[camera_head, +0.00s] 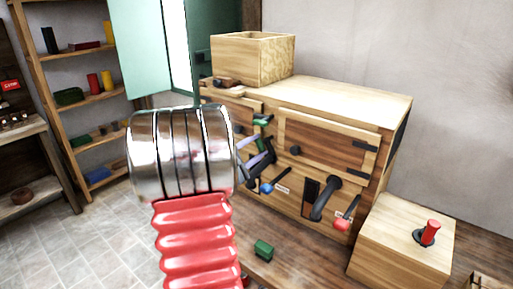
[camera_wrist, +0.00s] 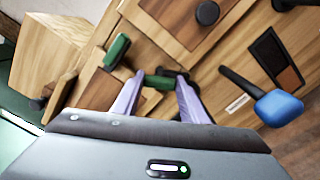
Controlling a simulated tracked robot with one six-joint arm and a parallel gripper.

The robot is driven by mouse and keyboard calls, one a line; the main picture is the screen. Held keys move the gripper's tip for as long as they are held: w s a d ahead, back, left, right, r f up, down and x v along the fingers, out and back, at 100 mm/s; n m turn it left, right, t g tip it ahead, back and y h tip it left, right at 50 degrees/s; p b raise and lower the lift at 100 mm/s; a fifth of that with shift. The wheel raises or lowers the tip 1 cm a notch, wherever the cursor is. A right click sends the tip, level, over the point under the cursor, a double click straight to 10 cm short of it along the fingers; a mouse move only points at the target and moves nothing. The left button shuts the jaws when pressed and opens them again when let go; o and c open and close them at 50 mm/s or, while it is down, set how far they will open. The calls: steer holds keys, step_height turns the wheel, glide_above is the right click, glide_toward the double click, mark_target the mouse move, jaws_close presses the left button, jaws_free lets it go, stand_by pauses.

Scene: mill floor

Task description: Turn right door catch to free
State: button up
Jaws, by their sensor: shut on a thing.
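The wooden cabinet (camera_head: 350,95) has a right door (camera_head: 325,142) with a dark round knob (camera_head: 295,150), which also shows in the wrist view (camera_wrist: 207,13). Two green-handled catches sit by this door's edge. One green handle (camera_head: 263,121) is clear of the jaws, and it also shows in the wrist view (camera_wrist: 117,52). My gripper (camera_head: 261,147) is at the cabinet front. In the wrist view its pale purple fingers (camera_wrist: 160,88) are shut on the other green handle (camera_wrist: 157,82). The catch's mount is partly hidden behind the fingers.
A blue-handled lever (camera_head: 267,187) sticks out just below my gripper, close by in the wrist view (camera_wrist: 278,107). A red-handled lever (camera_head: 342,224) and a dark curved handle (camera_head: 322,200) are to the right. A green block (camera_head: 263,250) lies low in front. An open box (camera_head: 250,60) stands on top.

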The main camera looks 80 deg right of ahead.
steer(key=shift+s+a+f+m, duration=0.1)
steer(key=shift+s+f+m, duration=0.05)
steer(key=shift+m, duration=0.45)
steer(key=shift+s+f+m, duration=0.1)
steer(key=shift+m, duration=0.5)
steer(key=o, duration=1)
steer(key=shift+r, duration=0.1)
steer(key=shift+o, duration=0.2)
steer(key=shift+w, duration=0.1)
steer(key=v, duration=1.3)
steer(key=shift+w+a, duration=0.2)
steer(key=shift+a, duration=0.1)
